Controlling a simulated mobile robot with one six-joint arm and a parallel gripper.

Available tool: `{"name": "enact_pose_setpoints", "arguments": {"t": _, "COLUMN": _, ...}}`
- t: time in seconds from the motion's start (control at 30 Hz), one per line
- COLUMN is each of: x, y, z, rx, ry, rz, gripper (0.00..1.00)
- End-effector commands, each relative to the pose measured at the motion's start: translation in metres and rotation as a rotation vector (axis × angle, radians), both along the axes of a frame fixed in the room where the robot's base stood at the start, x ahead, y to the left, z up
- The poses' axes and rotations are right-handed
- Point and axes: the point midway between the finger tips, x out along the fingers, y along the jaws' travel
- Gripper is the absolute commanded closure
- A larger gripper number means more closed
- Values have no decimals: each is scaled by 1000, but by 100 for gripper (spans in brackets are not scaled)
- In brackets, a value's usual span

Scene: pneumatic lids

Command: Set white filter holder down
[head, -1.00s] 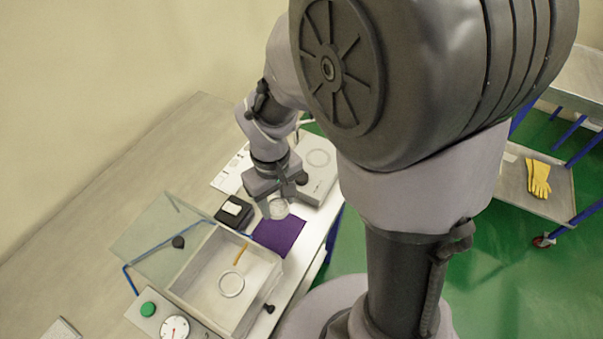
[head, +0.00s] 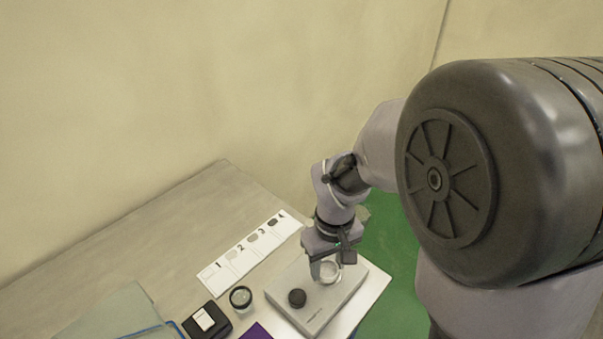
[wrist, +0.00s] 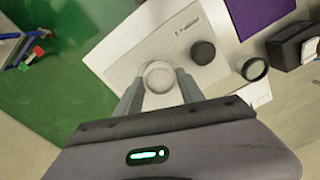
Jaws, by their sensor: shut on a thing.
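The white filter holder (head: 330,273) is a small round, pale ring-like piece. My gripper (head: 329,265) is shut on it, and the fingers point down over the light grey flat device (head: 285,291). In the wrist view the holder (wrist: 159,78) sits between the two fingertips, above the device's pale top (wrist: 135,57). I cannot tell whether it touches that top or hangs slightly above it. A dark round knob (head: 297,298) is on the same device, beside the holder; the knob also shows in the wrist view (wrist: 203,52).
A small dark-rimmed round cup (head: 241,297) and a black box (head: 207,321) stand left of the device. A white numbered strip (head: 248,250) lies behind. A purple mat (head: 255,331) is at the front. The table's right edge drops to green floor (head: 395,250).

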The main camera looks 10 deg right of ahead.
Motion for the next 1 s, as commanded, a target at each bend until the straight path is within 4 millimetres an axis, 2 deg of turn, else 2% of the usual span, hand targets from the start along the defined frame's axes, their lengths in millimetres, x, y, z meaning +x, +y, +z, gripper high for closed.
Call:
{"name": "enact_pose_setpoints", "arguments": {"t": 0.17, "x": 21, "y": -8, "z": -3, "rx": 0, "ry": 1, "rz": -2, "gripper": 93}}
{"name": "enact_pose_setpoints", "arguments": {"t": 0.3, "x": 19, "y": -7, "z": -37, "rx": -1, "ry": 3, "rz": 2, "gripper": 93}}
{"name": "enact_pose_setpoints", "arguments": {"t": 0.33, "x": 19, "y": -7, "z": -40, "rx": -1, "ry": 3, "rz": 2, "gripper": 93}}
{"name": "enact_pose_setpoints", "arguments": {"t": 0.67, "x": 19, "y": -7, "z": -41, "rx": 0, "ry": 0, "rz": 1, "gripper": 93}}
{"name": "enact_pose_setpoints", "arguments": {"t": 0.7, "x": 19, "y": -7, "z": -41, "rx": 0, "ry": 0, "rz": 1, "gripper": 53}}
{"name": "enact_pose_setpoints", "arguments": {"t": 0.8, "x": 19, "y": -7, "z": -40, "rx": 0, "ry": 0, "rz": 1, "gripper": 33}}
{"name": "enact_pose_setpoints", "arguments": {"t": 1.0, "x": 19, "y": -7, "z": -40, "rx": 0, "ry": 0, "rz": 1, "gripper": 33}}
